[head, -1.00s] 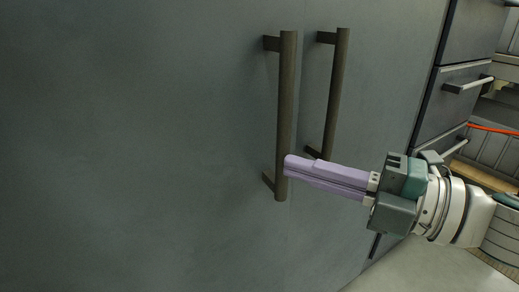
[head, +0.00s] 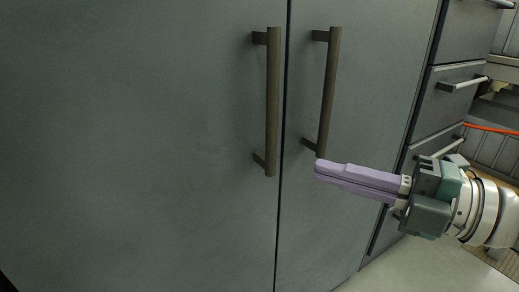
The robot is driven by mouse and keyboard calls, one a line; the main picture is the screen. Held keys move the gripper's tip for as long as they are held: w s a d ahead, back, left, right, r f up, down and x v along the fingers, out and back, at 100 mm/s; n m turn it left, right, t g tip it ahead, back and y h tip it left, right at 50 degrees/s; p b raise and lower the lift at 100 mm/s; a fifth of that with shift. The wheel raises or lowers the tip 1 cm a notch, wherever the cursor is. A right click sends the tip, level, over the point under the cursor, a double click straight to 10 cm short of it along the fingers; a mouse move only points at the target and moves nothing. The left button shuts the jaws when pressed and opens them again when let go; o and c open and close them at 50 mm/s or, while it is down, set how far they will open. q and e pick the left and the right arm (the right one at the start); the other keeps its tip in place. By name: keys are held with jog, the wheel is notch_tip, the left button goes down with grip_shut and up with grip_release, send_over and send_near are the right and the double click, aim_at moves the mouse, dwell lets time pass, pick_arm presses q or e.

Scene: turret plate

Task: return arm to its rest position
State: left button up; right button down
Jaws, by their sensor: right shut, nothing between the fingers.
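My right gripper (head: 318,170) comes in from the right with its long lilac fingers shut together and nothing between them. Its fingertips are just below the lower end of the right door handle (head: 328,95); I cannot tell whether they touch it. The left door handle (head: 272,100) is to the left of the fingertips, apart from them. Both handles are upright dark bars on grey cabinet doors. My left gripper is not in view.
The left door (head: 140,140) and right door (head: 375,90) meet at a narrow dark seam and look shut. Drawers with a bar handle (head: 462,84) stand to the right. Light floor (head: 400,268) shows at the bottom right. An orange-red strip (head: 490,128) is at the far right.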

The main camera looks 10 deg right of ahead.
jog(key=shift+s+d, duration=1.45)
jog(key=shift+d, duration=1.25)
notch_tip(320, 180, up, 12)
jog(key=w+d+m+t+h+p, duration=0.1)
jog(key=w+m+t+h+p, duration=0.1)
jog(key=m+h+p, duration=1.2)
jog(key=s+a+r+m+g+y+p, duration=0.1)
jog(key=s+a+r+m+g+p, duration=0.3)
jog(key=s+m+p, duration=0.4)
jog(key=s+a+r+m+g+p, duration=0.25)
jog(key=s+g+p, duration=0.35)
jog(key=s, duration=0.4)
pick_arm(q)
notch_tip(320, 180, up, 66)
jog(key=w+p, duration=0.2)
jog(key=p, duration=3.5)
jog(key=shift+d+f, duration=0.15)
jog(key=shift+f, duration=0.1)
pick_arm(e)
notch_tip(320, 180, up, 38)
jog(key=shift+s+d+f+g, duration=0.15)
jog(key=shift+s+d+g, duration=0.25)
jog(key=shift+s+d, duration=0.05)
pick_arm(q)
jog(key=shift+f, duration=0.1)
pick_arm(e)
jog(key=shift+m, duration=0.25)
